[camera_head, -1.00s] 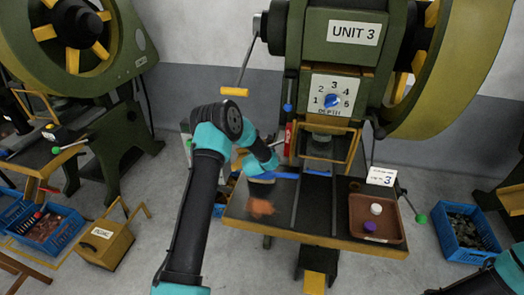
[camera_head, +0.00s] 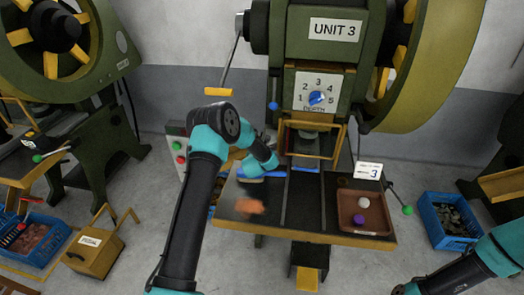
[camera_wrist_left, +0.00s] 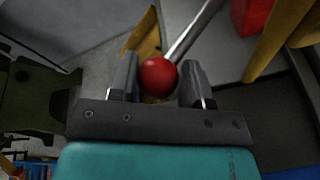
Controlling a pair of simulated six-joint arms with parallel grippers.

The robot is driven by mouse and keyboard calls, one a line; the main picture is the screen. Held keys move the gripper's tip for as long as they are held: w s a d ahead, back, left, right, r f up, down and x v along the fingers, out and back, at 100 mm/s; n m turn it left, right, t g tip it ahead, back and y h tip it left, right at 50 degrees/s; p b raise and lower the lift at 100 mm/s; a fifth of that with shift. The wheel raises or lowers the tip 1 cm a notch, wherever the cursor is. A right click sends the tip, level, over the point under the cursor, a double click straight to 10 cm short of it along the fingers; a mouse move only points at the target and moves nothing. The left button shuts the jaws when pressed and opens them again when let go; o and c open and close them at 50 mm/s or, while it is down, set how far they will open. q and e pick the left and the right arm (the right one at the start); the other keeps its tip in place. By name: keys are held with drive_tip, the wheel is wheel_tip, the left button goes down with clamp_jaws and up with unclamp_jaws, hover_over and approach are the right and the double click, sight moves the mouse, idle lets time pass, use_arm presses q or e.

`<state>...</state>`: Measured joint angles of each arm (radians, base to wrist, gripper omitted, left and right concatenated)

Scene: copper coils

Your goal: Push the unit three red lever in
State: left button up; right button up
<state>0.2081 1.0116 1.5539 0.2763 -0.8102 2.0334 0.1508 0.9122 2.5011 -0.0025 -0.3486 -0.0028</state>
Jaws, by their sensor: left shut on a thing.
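The press marked Unit 3 (camera_head: 335,30) stands at the back centre in the head view. In the left wrist view a red ball knob (camera_wrist_left: 158,76) sits at the end of a metal lever rod (camera_wrist_left: 192,34) that runs up to the right. My left gripper (camera_wrist_left: 157,85) is shut on this knob, with one finger on each side. In the head view my left arm (camera_head: 200,180) reaches over the left side of the press's table and hides the knob and fingertips. Part of my right arm shows at the lower right, with its gripper outside the picture.
A brown tray (camera_head: 366,228) with a white and a purple piece lies on the table's right. Orange-brown pieces (camera_head: 249,207) lie on the left. A green-knobbed lever (camera_head: 407,210) sticks out at the right. A blue crate (camera_head: 447,220) stands on the floor beyond.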

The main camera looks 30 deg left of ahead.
use_arm(q)
drive_tip(key=shift+w+d, duration=0.1)
drive_tip(key=shift+d, duration=0.15)
drive_tip(key=o, duration=1.2)
drive_tip(key=shift+d, duration=0.1)
drive_tip(key=shift+o, duration=0.2)
drive_tip(key=shift+s+r, duration=0.2)
drive_tip(key=shift+s, duration=0.3)
drive_tip(key=v, duration=1.6)
drive_tip(key=shift+d, duration=0.15)
drive_tip(key=shift+s+d, duration=0.1)
drive_tip(key=shift+s, duration=0.05)
